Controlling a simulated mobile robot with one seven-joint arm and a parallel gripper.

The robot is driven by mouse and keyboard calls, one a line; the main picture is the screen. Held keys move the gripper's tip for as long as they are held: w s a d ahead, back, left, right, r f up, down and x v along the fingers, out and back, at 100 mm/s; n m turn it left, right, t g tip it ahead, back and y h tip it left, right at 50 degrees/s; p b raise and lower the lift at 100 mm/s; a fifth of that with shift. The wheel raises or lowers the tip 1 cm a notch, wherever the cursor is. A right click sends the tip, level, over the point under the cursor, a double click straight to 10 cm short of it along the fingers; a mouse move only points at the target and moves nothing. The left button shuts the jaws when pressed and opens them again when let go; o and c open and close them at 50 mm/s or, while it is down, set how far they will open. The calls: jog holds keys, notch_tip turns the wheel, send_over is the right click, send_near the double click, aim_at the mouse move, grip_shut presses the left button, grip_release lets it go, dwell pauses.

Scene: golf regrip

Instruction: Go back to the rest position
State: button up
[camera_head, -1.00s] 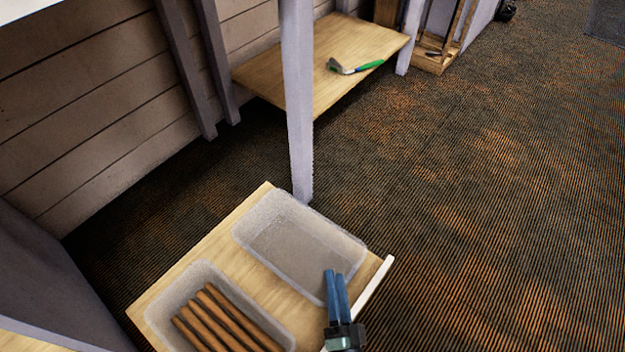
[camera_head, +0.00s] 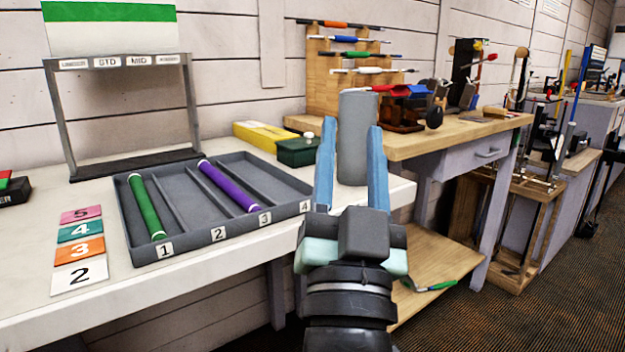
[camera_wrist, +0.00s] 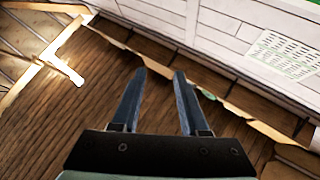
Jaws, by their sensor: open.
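My gripper (camera_head: 351,165) is raised in front of the white bench in the head view, its two blue fingers apart and pointing up, with nothing between them. A grey cylinder (camera_head: 357,118) stands behind the fingers on the bench's right end, partly covered by them. In the wrist view my gripper (camera_wrist: 160,75) is also open and empty, over a brown ribbed floor (camera_wrist: 60,110). A green-gripped club (camera_head: 430,286) lies on the low wooden shelf at the lower right.
A grey tray (camera_head: 225,228) with numbered slots holds a green grip (camera_head: 146,208) and a purple grip (camera_head: 228,186). Numbered cards (camera_head: 80,250) lie left of it. A wooden workbench (camera_head: 470,133) with a rack (camera_head: 322,75) stands behind right. Open floor is at lower right.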

jog(key=s+a+r+n+t+y+p, duration=0.1)
jog(key=s+a+r+n+p, duration=0.1)
jog(key=s+r, duration=0.45)
jog(key=s+a+r+n+t+y+p, duration=0.15)
jog(key=s+r, duration=0.25)
jog(key=r, duration=0.5)
notch_tip(320, 180, up, 37)
jog(key=p, duration=3.7)
jog(key=shift+a+f+n, duration=0.15)
jog(key=shift+n, duration=0.2)
